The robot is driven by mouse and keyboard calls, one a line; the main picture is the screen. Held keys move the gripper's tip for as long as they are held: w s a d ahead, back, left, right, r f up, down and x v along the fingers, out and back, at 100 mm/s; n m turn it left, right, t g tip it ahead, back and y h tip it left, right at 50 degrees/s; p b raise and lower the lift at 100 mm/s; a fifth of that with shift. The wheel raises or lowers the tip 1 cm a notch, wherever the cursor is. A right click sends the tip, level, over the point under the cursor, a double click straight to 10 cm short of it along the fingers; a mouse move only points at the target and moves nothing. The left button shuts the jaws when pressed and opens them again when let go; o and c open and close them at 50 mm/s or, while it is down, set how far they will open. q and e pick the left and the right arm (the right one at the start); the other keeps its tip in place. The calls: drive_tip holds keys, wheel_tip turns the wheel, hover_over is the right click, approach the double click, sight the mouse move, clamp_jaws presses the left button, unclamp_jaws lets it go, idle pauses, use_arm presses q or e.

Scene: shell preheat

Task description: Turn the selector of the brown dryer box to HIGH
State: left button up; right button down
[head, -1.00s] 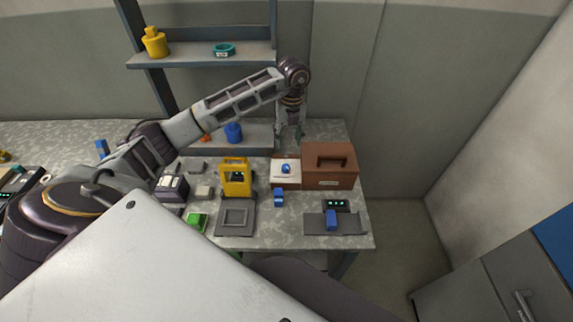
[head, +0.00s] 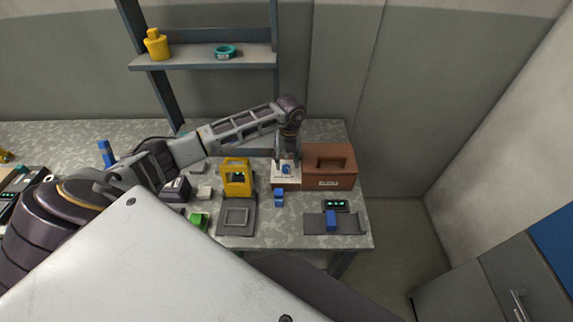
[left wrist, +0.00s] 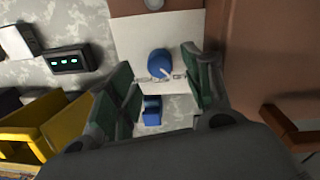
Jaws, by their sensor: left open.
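The brown dryer box (head: 345,153) stands at the right part of the bench. Its lower left section carries a white panel (head: 277,177) with a round blue selector knob (head: 287,170). My left gripper (head: 286,163) points down over this panel. In the left wrist view the blue knob (left wrist: 159,61) lies between the two open, green-padded fingers (left wrist: 158,72), with a gap on each side; I cannot tell whether they are level with it. A pale pointer mark shows on the knob, but the panel's lettering is too small to read. My right gripper is not in view.
A blue block (head: 279,196) stands just in front of the panel. A yellow frame device (head: 238,163) and a grey square tray (head: 223,230) are to the left. A dark mat (head: 352,224) with another blue block lies in front of the box. The shelf (head: 195,62) is behind.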

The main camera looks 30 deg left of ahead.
sight(286, 167)
use_arm(q)
drive_tip(key=shift+f, duration=1.55)
drive_tip(key=c, duration=1)
drive_tip(key=shift+c, duration=0.2)
